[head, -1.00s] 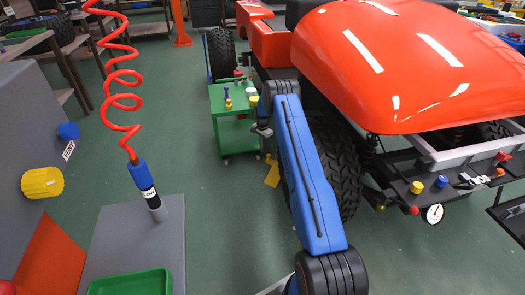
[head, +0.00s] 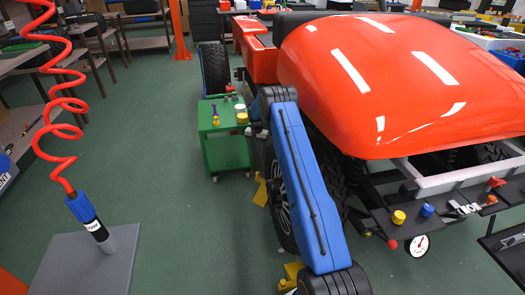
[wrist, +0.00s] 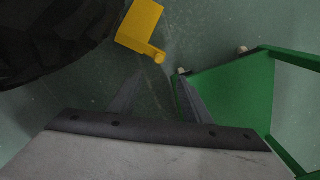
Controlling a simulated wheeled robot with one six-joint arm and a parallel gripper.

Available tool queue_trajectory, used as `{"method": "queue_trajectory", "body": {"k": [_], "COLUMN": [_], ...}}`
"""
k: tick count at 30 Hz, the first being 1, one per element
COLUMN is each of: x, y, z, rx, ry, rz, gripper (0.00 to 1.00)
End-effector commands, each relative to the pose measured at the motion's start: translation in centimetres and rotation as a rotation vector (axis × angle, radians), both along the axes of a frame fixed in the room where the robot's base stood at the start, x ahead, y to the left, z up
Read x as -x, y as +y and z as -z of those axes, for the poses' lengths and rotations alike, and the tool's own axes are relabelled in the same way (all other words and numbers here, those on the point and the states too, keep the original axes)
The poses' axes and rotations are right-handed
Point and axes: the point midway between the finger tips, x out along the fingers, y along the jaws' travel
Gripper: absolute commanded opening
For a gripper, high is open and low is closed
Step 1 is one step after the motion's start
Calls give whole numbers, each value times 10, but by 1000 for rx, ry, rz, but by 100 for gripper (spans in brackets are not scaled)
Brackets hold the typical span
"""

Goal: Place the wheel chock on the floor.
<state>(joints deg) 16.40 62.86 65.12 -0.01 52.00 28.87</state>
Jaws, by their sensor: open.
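A yellow wheel chock (head: 261,191) is on the green floor beside the vehicle's large black tyre (head: 283,195). It also shows in the wrist view (wrist: 141,28), beyond my fingertips and beside the dark tyre (wrist: 50,35). My gripper (wrist: 157,82) is open, with nothing between its two grey fingers, and is apart from the chock. In the head view my gripper is small and dark beside the green cart. Another yellow piece (head: 291,274) shows low in the head view, partly hidden by my arm.
A green cart (head: 224,152) with small items on top stands left of the tyre; its green frame (wrist: 235,90) is close to my right finger. The orange-bodied vehicle (head: 390,85) fills the right. A grey platform with a red coiled hose (head: 55,110) is at left. Floor between is clear.

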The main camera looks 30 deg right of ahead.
Motion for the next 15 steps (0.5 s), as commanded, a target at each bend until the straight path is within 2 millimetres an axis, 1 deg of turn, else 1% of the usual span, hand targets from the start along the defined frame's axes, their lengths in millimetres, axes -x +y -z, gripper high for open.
{"method": "queue_trajectory", "body": {"k": [10,15], "x": [0,0], "y": [1,1], "z": [0,10], "rx": [-1,0], "ry": [1,1], "rz": [-6,-5], "gripper": [44,44]}}
